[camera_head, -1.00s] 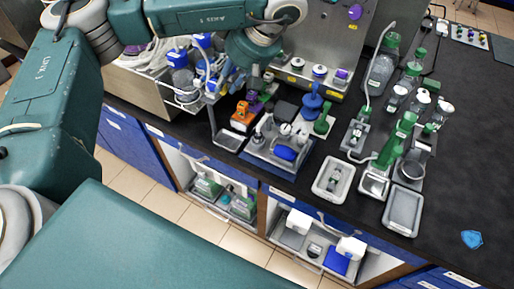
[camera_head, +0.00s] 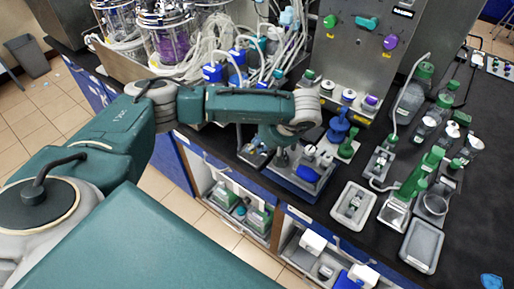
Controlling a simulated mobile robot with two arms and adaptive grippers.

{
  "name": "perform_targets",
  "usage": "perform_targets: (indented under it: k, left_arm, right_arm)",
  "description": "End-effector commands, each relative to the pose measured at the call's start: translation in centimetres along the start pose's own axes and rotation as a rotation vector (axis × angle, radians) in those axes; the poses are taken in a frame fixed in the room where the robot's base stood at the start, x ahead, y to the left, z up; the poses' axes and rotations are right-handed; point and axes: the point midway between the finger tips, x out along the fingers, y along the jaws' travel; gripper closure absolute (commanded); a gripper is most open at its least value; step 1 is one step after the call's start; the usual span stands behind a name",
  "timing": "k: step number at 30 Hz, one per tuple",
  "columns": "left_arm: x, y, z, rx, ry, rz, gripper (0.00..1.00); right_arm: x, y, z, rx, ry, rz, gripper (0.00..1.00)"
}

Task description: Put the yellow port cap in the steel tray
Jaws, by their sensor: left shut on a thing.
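My left arm comes in from the left. Its gripper (camera_head: 284,155) points down over the blue-and-grey caddy (camera_head: 299,180) at the bench's front edge. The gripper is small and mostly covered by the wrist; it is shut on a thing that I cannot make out. I cannot pick out a yellow port cap anywhere. An empty grey tray (camera_head: 421,246), perhaps the steel tray, lies on the dark bench to the right, well apart from the gripper. My right gripper is not in view.
A pale tray (camera_head: 354,206) with small parts lies between the caddy and the grey tray. Green-capped bottles (camera_head: 410,98) stand at the back right. A blue stand (camera_head: 338,128) is close to my wrist. Glass vessels with tubing (camera_head: 170,42) stand at the back left. The far-right bench is mostly clear.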

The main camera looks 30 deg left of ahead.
Motion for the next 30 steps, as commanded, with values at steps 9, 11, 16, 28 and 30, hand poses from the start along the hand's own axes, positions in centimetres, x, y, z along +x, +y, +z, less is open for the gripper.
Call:
perform_targets:
  k: [9, 11, 16, 28, 30]
  left_arm:
    - [1.8, 0.3, 1.1, 0.000, -0.001, 0.001, 0.99]
    - [1.8, 0.3, 1.1, 0.000, -0.001, 0.001, 0.99]
    - [2.0, 0.3, 1.2, 0.000, 0.000, 0.001, 0.73]
    - [1.5, 0.3, 1.0, 0.000, -0.001, 0.002, 0.71]
    - [0.8, 0.5, 1.1, -0.001, 0.000, 0.005, 0.71]
  right_arm:
    - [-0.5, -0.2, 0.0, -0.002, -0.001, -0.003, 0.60]
    - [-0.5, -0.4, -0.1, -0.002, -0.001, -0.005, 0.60]
    - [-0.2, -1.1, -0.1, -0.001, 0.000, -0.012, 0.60]
    - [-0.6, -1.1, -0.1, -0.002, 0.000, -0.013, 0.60]
    - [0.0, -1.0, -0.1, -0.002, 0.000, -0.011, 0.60]
